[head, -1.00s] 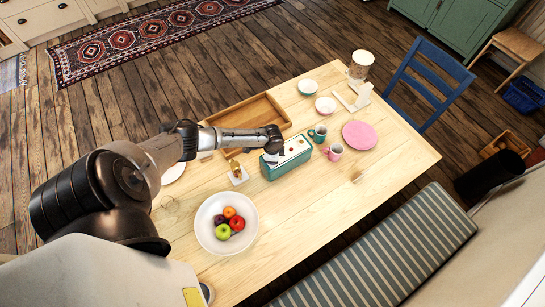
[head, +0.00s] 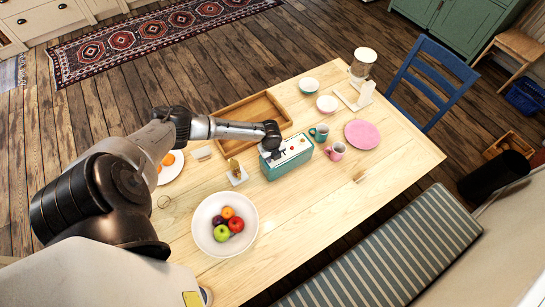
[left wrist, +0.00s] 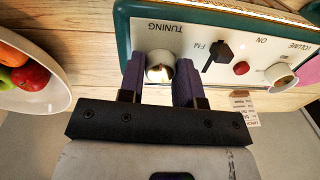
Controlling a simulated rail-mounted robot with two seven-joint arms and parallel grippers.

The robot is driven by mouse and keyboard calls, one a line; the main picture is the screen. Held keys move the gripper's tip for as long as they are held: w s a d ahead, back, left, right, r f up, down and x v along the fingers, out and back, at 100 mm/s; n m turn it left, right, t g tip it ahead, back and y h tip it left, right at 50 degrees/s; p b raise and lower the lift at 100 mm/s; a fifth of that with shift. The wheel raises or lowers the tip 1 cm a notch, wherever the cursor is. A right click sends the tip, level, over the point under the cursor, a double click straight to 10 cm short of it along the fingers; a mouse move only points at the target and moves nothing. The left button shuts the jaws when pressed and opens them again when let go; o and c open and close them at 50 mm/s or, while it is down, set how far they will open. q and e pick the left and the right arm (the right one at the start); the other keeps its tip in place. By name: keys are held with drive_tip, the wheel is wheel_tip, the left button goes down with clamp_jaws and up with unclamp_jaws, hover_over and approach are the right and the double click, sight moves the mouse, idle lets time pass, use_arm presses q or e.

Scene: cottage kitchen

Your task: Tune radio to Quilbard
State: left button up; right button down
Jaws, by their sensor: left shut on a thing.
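The teal radio (head: 288,160) with a pale control panel stands on the wooden table, right of my left arm. In the left wrist view its panel (left wrist: 192,38) fills the upper part and appears upside down, with a TUNING label, a black FM switch (left wrist: 217,54), a red button (left wrist: 241,68) and a volume knob (left wrist: 281,77). My left gripper (left wrist: 160,76) is shut on the round metallic tuning knob (left wrist: 159,65), one finger on each side. In the head view the left gripper (head: 273,151) is at the radio's left end. The dial reading is not legible. My right gripper is not in view.
A fruit bowl (head: 202,234) stands in front of the radio, a wooden tray (head: 228,112) behind it. Teal (head: 319,132) and pink (head: 336,151) mugs stand close on its right. A small printed card (left wrist: 244,108) lies near the radio. The table's right front is clear.

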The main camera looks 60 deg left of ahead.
use_arm(q)
drive_tip(key=m+b, duration=0.2)
drive_tip(key=m, duration=0.3)
drive_tip(key=shift+f, duration=0.1)
drive_tip(key=shift+m+b, duration=0.7)
drive_tip(key=shift+m, duration=0.9)
drive_tip(key=o, duration=0.9)
drive_tip(key=r, duration=1.4)
drive_tip(key=shift+s+a, duration=0.25)
drive_tip(key=shift+a, duration=0.05)
